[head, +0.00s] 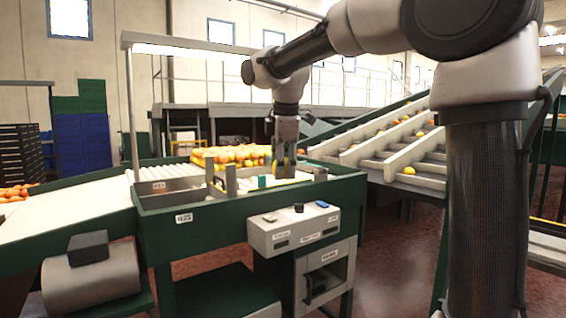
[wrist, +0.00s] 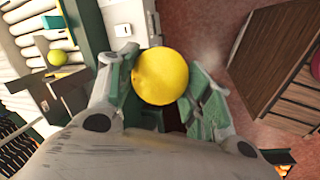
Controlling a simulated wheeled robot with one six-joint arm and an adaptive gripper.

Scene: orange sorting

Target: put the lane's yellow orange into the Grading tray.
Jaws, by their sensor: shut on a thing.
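The yellow orange (wrist: 160,76) sits between the fingers of my gripper (wrist: 163,92) in the wrist view. The gripper is shut on it, with a green-padded finger on each side. In the head view my gripper (head: 285,163) points down over the right part of the green-framed sorting table (head: 160,222); the held orange cannot be made out there. I cannot tell which part of the table is the Grading tray, as no such label is readable.
A control box (head: 295,230) with knobs is on the table's front. Many oranges (head: 232,154) lie behind the gripper. Sloping lanes (head: 385,150) with a few oranges stand at right. Another yellow-green fruit (wrist: 57,57) and a slatted brown structure (wrist: 275,75) show in the wrist view.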

